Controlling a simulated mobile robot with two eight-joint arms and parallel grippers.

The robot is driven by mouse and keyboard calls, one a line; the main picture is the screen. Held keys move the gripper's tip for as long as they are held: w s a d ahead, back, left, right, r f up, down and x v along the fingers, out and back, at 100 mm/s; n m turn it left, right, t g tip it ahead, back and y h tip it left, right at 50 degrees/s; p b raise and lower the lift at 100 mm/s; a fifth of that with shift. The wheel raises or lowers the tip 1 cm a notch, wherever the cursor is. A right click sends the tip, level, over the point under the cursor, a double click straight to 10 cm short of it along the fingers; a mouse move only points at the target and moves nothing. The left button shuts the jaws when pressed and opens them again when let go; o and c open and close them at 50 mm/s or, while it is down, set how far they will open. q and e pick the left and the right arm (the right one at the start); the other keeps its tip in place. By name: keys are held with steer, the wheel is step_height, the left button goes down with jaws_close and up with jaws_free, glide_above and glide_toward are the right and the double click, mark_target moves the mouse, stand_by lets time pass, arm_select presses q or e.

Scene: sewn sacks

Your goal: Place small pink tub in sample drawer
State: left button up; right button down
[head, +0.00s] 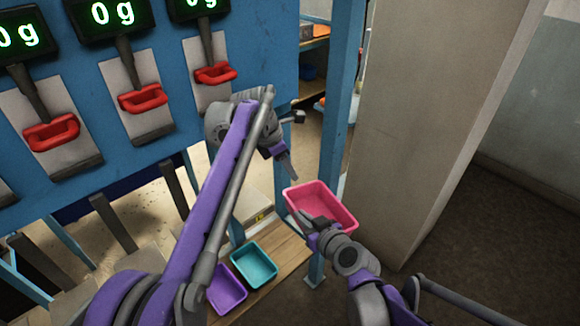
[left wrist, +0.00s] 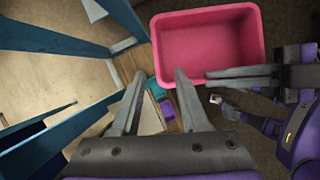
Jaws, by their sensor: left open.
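The small pink tub (head: 322,205) is upright, open-topped and seems empty, up in the air in front of a blue post. It also shows large in the left wrist view (left wrist: 208,48). My right gripper (head: 311,222) is at the tub's near side and appears shut on its rim; the tub hides part of its fingers. My left gripper (head: 291,172) is open and empty, just above the tub's far left corner; its fingers show spread in the left wrist view (left wrist: 158,82). I cannot make out which thing is the sample drawer.
A teal tub (head: 254,264) and a purple tub (head: 226,289) stand on a low wooden board (head: 286,262). A blue panel (head: 262,55) with red handles and "0 g" displays stands left. A blue post (head: 340,110) and thick beige pillar (head: 432,110) stand close behind the pink tub.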

mark_target(306, 193)
arm_select(q)
steer(key=shift+w+d+f, duration=0.2)
steer(key=shift+d+f, duration=0.15)
steer(key=shift+f, duration=0.05)
steer(key=x, duration=1.1)
steer(key=shift+d+f, duration=0.1)
steer(key=shift+d, duration=0.05)
jaws_close()
steer(key=shift+s, duration=0.15)
arm_select(e)
steer(key=shift+w+r, duration=0.1)
steer(key=shift+w, duration=0.05)
stand_by(0.5)
steer(key=c, duration=1)
jaws_free()
steer(key=shift+o, duration=0.2)
